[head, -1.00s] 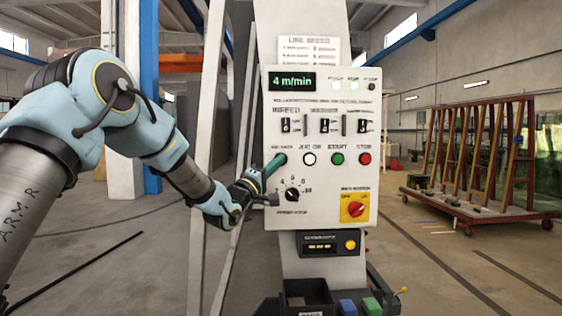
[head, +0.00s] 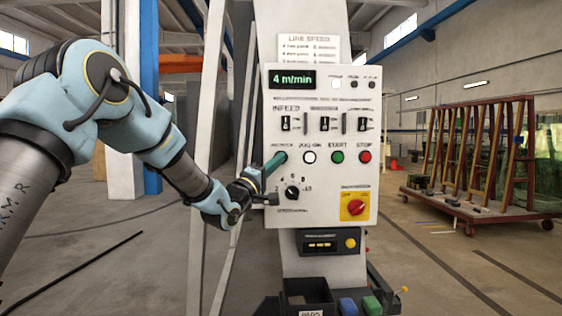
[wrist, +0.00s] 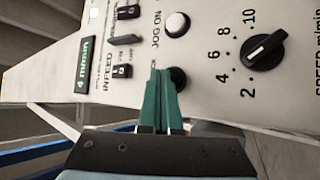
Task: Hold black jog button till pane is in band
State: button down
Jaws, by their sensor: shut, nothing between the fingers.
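The black jog button (wrist: 179,77) sits on the light grey control panel (head: 330,210), beside the white JOG ON button (wrist: 177,24). My gripper (head: 279,159) is shut, with nothing between its teal fingers. In the wrist view the fingertips (wrist: 161,73) overlap the near side of the black button. I cannot tell whether they press it in. In the head view the fingertips hide most of the button. The display (head: 292,79) reads 4 m/min. I cannot make out a pane or a band in either view.
Green (head: 337,157) and red (head: 365,157) buttons are right of the white one. A speed knob (head: 292,192) and a red-on-yellow switch (head: 355,206) lie below. A rack (head: 470,160) stands at right. Open floor lies between it and the panel.

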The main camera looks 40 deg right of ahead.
jog(key=shift+s+a, duration=0.2)
jog(key=shift+s, duration=0.05)
jog(key=shift+s+a+b, duration=0.5)
jog(key=shift+s+a, duration=0.3)
jog(key=shift+s, duration=0.2)
jog(key=shift+s+a+b, duration=0.5)
jog(key=shift+s+a, duration=0.3)
jog(key=shift+s, duration=0.15)
